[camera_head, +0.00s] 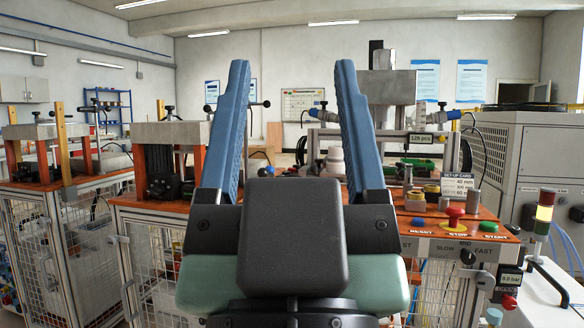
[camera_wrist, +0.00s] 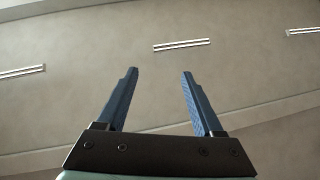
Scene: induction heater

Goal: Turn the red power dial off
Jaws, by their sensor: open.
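My gripper (camera_head: 292,70) is open and empty, raised in the middle of the head view with its two blue fingers pointing up. It also shows open in the wrist view (camera_wrist: 160,73), with only ceiling and lights beyond it. I cannot make out a clear red power dial. A small red knob (camera_head: 508,302) sits below a pressure readout at the lower right of the head view; I cannot tell if it is the dial. A red mushroom button (camera_head: 455,214) stands on the orange bench above the label STOP. My gripper is apart from both.
A grey cabinet (camera_head: 500,150) is behind at right. Caged workstations (camera_head: 75,250) fill the left.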

